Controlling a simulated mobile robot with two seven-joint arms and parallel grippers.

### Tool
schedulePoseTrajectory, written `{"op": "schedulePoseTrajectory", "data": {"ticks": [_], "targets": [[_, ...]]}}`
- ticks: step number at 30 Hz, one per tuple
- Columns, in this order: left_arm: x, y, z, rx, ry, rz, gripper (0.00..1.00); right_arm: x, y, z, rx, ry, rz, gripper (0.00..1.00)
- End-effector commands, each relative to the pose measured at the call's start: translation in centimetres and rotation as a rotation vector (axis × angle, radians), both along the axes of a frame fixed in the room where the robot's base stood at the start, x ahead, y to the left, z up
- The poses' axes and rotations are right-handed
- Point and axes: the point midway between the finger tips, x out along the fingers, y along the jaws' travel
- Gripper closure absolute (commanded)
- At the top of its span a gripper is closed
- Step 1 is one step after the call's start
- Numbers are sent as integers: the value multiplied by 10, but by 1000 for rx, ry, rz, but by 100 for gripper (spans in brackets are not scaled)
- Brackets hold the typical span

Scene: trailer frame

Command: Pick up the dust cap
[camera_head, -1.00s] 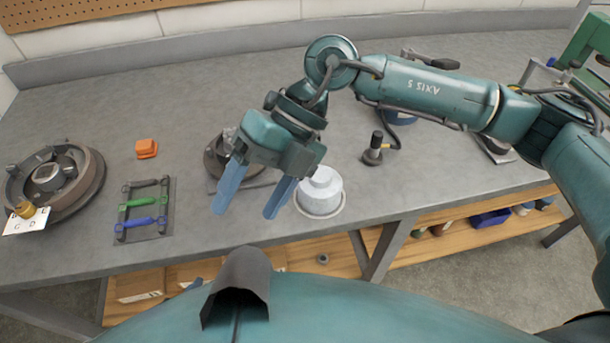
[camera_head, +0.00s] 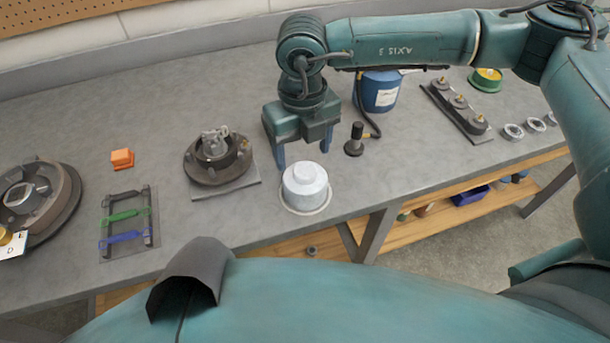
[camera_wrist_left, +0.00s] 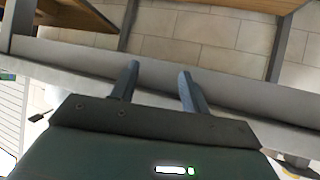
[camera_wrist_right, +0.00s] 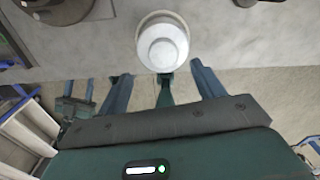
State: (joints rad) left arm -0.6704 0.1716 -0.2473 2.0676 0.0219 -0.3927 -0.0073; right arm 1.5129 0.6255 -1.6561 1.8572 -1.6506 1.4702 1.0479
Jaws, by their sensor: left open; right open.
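The dust cap appears to be the pale grey stepped cylinder (camera_head: 305,186), standing upright on a light round base near the front edge of the bench. It also shows in the right wrist view (camera_wrist_right: 162,45), beyond the fingertips. My right gripper (camera_head: 303,157) is open and empty. Its fingers point down just behind the cap in the head view, apart from it. In the right wrist view my right gripper (camera_wrist_right: 163,80) has its fingers spread to either side of the cap's line. My left gripper (camera_wrist_left: 158,70) is open and empty in the left wrist view, away from the cap.
A hub assembly on a plate (camera_head: 218,160) stands left of the cap. A black-handled tool (camera_head: 355,140) and a blue can (camera_head: 378,92) are to the right. An orange block (camera_head: 122,158), a tray of coloured tools (camera_head: 128,222) and a brake drum (camera_head: 40,200) lie further left.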

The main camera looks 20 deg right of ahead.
Motion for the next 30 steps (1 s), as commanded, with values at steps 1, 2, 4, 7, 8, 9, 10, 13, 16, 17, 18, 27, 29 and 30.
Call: {"op": "schedulePoseTrajectory", "data": {"ticks": [1,2,4,7,8,9,10,13,16,17,18,27,29,30], "targets": [[0,0,2,0,0,1,54,0,-1,-3,-1,2,0,32],[0,0,4,-1,0,3,54,0,-1,-5,-1,2,0,32],[0,1,7,0,2,5,54,0,-3,-14,-2,5,0,32],[0,3,10,3,11,10,54,2,-6,-29,-2,4,0,32],[-1,3,7,5,15,12,54,2,-6,-35,-1,5,2,32],[-1,4,5,7,20,14,54,2,-6,-41,-2,4,2,32],[-2,5,4,7,23,16,54,2,-5,-44,0,2,2,32],[-1,5,3,8,26,19,54,2,-6,-51,0,1,2,32],[0,6,4,9,24,22,54,2,-6,-53,1,0,2,32],[0,6,4,8,23,22,54,2,-6,-53,1,0,2,32],[0,6,4,9,23,23,54,2,-6,-53,1,0,2,32],[1,6,4,8,20,23,54,2,-6,-52,0,0,1,52],[1,6,5,8,20,23,54,2,-6,-52,0,0,1,57],[1,6,5,8,20,23,54,2,-6,-52,0,0,1,60]]}}
